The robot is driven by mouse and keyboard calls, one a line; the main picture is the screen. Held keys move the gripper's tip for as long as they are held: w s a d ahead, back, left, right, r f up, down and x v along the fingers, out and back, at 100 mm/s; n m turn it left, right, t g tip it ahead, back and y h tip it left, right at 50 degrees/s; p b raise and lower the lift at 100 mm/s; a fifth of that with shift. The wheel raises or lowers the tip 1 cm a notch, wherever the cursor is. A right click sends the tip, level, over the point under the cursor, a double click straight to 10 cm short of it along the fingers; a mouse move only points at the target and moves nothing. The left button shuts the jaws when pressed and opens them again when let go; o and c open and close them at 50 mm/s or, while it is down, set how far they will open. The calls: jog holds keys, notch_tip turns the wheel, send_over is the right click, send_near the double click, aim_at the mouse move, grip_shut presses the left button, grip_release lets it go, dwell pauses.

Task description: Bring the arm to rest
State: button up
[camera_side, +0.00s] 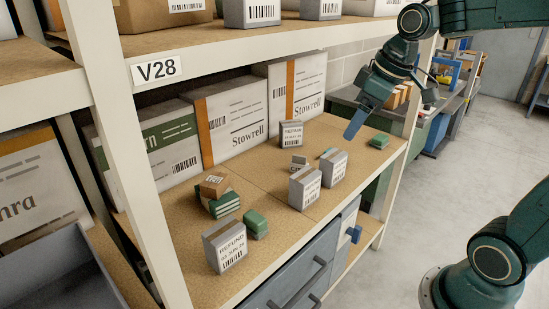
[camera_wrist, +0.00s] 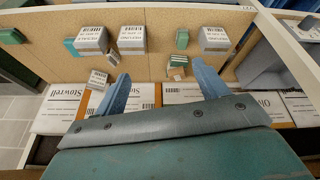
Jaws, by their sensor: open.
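My gripper (camera_side: 358,118) hangs high over the right part of the shelf board (camera_side: 352,146), clear of the items on it. In the wrist view my gripper (camera_wrist: 160,78) shows two blue fingers spread wide, with nothing held between them. Grey labelled boxes stand below on the board, one at the back (camera_side: 291,134), two in the middle (camera_side: 304,187) (camera_side: 333,167) and one at the front left (camera_side: 224,246).
A small brown box (camera_side: 214,184) lies on green-and-white striped items (camera_side: 224,205). Green blocks sit at the front (camera_side: 256,223) and far right (camera_side: 379,140). Large Stowrell cartons (camera_side: 234,122) line the back. A white rack post (camera_side: 118,120) stands left. Open floor (camera_side: 410,195) lies right.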

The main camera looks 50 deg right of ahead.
jog(key=s+a+f+m, duration=0.1)
jog(key=s+a, duration=0.1)
jog(key=s, duration=0.4)
jog(key=s+a+f+m+t, duration=0.1)
jog(key=s+a, duration=0.2)
jog(key=s, duration=0.4)
jog(key=shift+a+f+m, duration=0.15)
jog(key=shift+a+m, duration=0.1)
jog(key=shift+m, duration=0.15)
